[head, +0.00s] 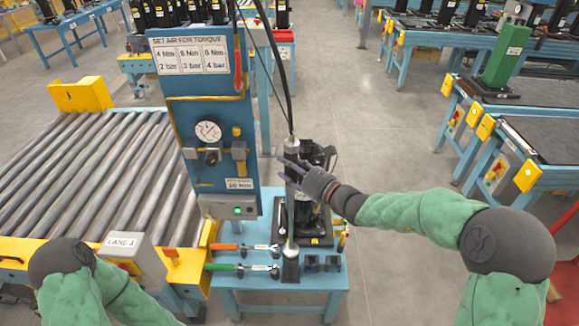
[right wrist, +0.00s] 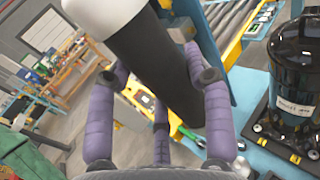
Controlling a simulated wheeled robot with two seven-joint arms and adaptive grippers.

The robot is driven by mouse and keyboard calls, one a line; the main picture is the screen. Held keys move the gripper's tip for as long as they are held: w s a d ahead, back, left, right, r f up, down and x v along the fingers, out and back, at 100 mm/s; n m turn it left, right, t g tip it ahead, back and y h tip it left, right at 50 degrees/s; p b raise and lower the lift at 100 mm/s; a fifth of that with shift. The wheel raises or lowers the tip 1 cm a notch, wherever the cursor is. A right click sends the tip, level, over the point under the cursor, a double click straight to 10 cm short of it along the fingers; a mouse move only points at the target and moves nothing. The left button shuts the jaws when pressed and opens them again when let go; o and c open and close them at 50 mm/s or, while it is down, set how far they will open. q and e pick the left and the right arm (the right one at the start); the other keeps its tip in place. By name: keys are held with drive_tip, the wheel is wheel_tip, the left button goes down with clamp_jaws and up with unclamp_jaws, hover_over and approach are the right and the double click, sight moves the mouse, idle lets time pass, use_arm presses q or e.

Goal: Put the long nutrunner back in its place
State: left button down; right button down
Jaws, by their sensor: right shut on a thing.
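In the right wrist view, the nutrunner (right wrist: 158,62) is a thick dark cylinder with a white end between my purple fingers. Its lower end is near a dark block (head: 290,268) on the small blue table; I cannot tell whether it rests there. My left gripper is out of view.
A black compressor (right wrist: 296,75) stands on a dark plate close beside the tool. The blue panel (head: 205,110) with a gauge rises behind; a roller conveyor (head: 95,175) is left.

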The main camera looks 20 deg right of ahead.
sight(293, 177)
drive_tip(key=shift+f+b, duration=1.1)
drive_tip(key=shift+f, duration=0.05)
idle(0.8)
drive_tip(key=c, duration=0.5)
unclamp_jaws()
drive_tip(key=shift+c, duration=0.2)
drive_tip(key=shift+o, duration=0.6)
drive_tip(key=shift+f, duration=0.35)
drive_tip(key=shift+s+d+r, duration=0.1)
drive_tip(key=shift+s+d, duration=0.15)
drive_tip(key=shift+s, duration=0.1)
drive_tip(key=v, duration=1.1)
drive_tip(key=shift+r, duration=0.1)
